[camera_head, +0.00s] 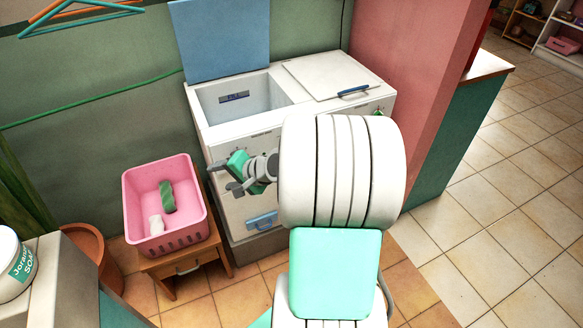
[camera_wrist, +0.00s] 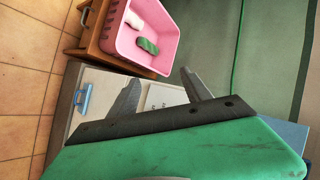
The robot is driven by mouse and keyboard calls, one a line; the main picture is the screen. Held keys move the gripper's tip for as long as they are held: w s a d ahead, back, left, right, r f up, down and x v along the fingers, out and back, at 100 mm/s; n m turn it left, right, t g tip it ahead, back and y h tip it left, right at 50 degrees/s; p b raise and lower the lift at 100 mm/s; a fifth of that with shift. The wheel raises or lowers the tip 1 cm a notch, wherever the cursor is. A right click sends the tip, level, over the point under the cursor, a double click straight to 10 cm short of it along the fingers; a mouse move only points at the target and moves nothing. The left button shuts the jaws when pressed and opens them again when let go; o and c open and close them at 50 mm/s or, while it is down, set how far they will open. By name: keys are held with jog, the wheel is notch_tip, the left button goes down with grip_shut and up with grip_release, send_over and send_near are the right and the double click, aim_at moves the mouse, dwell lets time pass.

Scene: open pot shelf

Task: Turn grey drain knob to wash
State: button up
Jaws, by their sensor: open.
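The white twin-tub washing machine (camera_head: 240,222) stands against the green wall, with its blue lid (camera_head: 222,38) raised over the open left tub. Its right lid (camera_head: 322,72) is closed. My gripper (camera_head: 223,176) is open and empty in front of the machine's front left part. In the wrist view its two dark fingers (camera_wrist: 161,72) are spread, with part of the machine's pale front (camera_wrist: 96,97) and a lighter panel (camera_wrist: 165,96) behind them. I cannot make out the grey drain knob in either view; my arm and gripper cover part of the machine's front.
A pink basket (camera_head: 146,205) holding a green item (camera_head: 167,197) and a white item (camera_head: 156,225) sits on a small wooden stool (camera_head: 190,262) left of the machine. A pink wall (camera_head: 412,60) stands to its right. Tiled floor (camera_head: 470,220) is clear farther right.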

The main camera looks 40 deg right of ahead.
jog(key=s+d+f+m+t+h+b, duration=0.2)
jog(key=d+m+h, duration=0.1)
jog(key=d+m, duration=0.4)
jog(key=s+d+f+m+t+h+b, duration=0.25)
jog(key=d+m, duration=0.25)
jog(key=d, duration=0.4)
jog(key=s+d+f+m+t+h+b, duration=0.1)
jog(key=d+m+t+h+b, duration=0.15)
jog(key=d+m, duration=0.4)
jog(key=d+x, duration=0.1)
jog(key=x, duration=0.6)
jog(key=shift+n+h+p, duration=0.35)
jog(key=shift+n+h, duration=0.05)
jog(key=shift+n, duration=0.05)
jog(key=shift+c, duration=0.5)
grip_shut()
